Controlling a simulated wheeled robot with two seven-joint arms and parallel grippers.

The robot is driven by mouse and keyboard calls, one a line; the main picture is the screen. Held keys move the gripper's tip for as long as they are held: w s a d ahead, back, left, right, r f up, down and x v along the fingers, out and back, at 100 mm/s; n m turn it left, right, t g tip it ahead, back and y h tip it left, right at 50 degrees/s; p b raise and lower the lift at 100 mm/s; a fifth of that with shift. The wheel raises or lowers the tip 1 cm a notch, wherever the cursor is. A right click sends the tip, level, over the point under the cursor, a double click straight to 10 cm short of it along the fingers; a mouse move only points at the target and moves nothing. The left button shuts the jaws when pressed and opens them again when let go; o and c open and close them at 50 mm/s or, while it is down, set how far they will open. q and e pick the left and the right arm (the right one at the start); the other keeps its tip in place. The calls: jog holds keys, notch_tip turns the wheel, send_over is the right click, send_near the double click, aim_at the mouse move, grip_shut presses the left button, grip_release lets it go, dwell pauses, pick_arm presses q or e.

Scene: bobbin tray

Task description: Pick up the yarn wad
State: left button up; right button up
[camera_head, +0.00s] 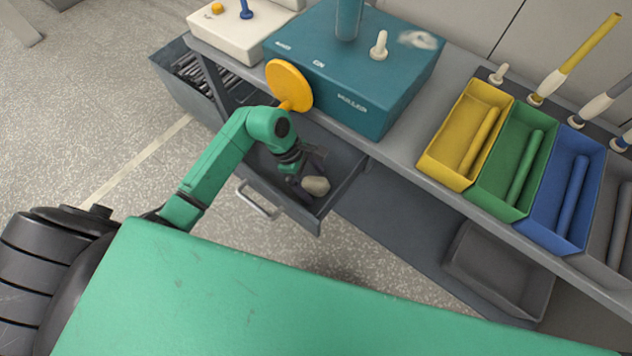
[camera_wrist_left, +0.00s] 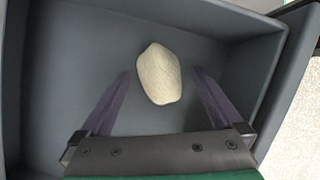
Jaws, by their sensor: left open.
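The yarn wad is a pale cream lump (camera_head: 316,186) lying in an open grey drawer (camera_head: 348,178) under the bench. In the left wrist view the wad (camera_wrist_left: 159,74) rests on the drawer floor, ahead of and between the fingers. My left gripper (camera_head: 303,176) reaches down into the drawer at the wad. Its two dark purple fingers (camera_wrist_left: 160,88) stand apart, one on each side of the wad, with a gap on both sides. My right gripper is not in view.
The drawer walls (camera_wrist_left: 282,68) enclose the gripper, and its handle (camera_head: 258,203) faces the aisle. A teal machine (camera_head: 345,75) with an orange disc (camera_head: 289,84) stands above. Yellow (camera_head: 452,145), green (camera_head: 497,182) and blue (camera_head: 546,212) trays line the bench at right.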

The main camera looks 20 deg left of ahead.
pick_arm(q)
jog(key=c, duration=1.4)
jog(key=shift+r, duration=0.15)
